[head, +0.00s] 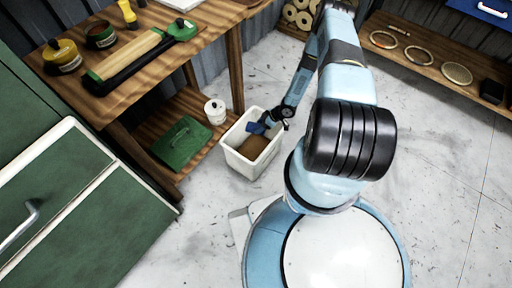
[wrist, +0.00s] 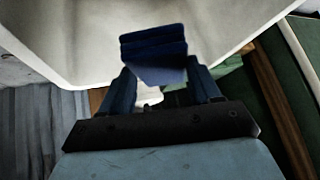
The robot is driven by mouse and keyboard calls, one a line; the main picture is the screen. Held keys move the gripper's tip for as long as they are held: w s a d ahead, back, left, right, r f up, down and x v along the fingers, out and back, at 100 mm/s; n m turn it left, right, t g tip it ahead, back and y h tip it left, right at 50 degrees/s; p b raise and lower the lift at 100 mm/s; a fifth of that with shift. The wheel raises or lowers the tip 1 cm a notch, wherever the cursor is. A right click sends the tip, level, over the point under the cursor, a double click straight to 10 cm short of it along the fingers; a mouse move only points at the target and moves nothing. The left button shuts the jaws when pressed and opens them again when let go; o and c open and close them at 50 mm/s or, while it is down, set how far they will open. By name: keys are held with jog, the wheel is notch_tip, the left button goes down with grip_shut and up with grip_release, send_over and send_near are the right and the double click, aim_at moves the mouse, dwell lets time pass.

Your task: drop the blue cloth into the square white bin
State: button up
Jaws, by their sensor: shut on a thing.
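The square white bin (head: 241,163) stands on the floor beside the wooden workbench in the head view, with brown material in its bottom. The blue cloth (head: 257,128) is folded and hangs just at the bin's opening, toward its far right side. My gripper (head: 272,120) is shut on the cloth there. In the wrist view the cloth (wrist: 153,50) sits between the fingers of my gripper (wrist: 155,82). The pale bin (wrist: 75,35) fills the upper part of that view, behind the cloth. How deep the cloth is inside the rim is hard to tell.
The workbench (head: 215,20) carries tins and a long green-headed tool. Its lower shelf holds a green flat item (head: 181,142) and a white jar (head: 215,111) close to the bin. A green cabinet (head: 75,205) stands at left.

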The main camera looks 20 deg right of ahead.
jog(key=shift+f, duration=0.95)
jog(key=o, duration=1.5)
jog(key=shift+c, duration=0.2)
jog(key=v, duration=1.3)
jog(key=shift+s+d+r, duration=0.2)
jog(key=shift+r, duration=0.1)
